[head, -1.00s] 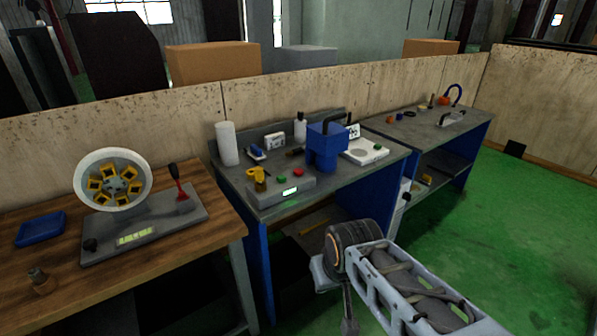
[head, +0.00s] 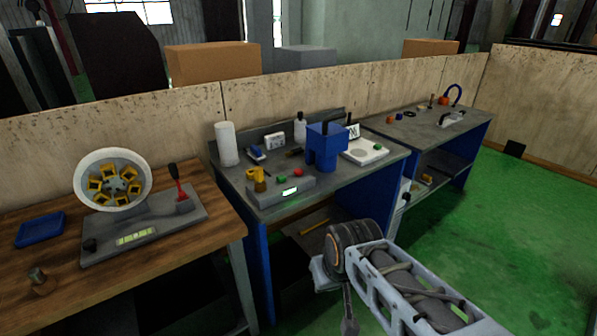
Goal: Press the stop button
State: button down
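A grey control box (head: 284,188) stands at the front edge of the middle bench, with a lit green display on its front face. Labels on the buttons are too small to read. My gripper (head: 348,324) hangs low in front of the middle bench, right of and below the box and well apart from it. It is partly cut off by the lower picture edge, and its opening cannot be made out.
A blue machine (head: 324,146) stands right of the control box, with a white scale (head: 364,151) beyond it. A white cylinder (head: 227,144) stands at the back left of the bench. The wooden table (head: 64,276) is at left. Green floor (head: 530,235) is clear at right.

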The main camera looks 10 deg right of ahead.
aim_at(297, 172)
jog(key=z, duration=0.55)
jog(key=i, duration=1.2)
jog(key=u, duration=1.5)
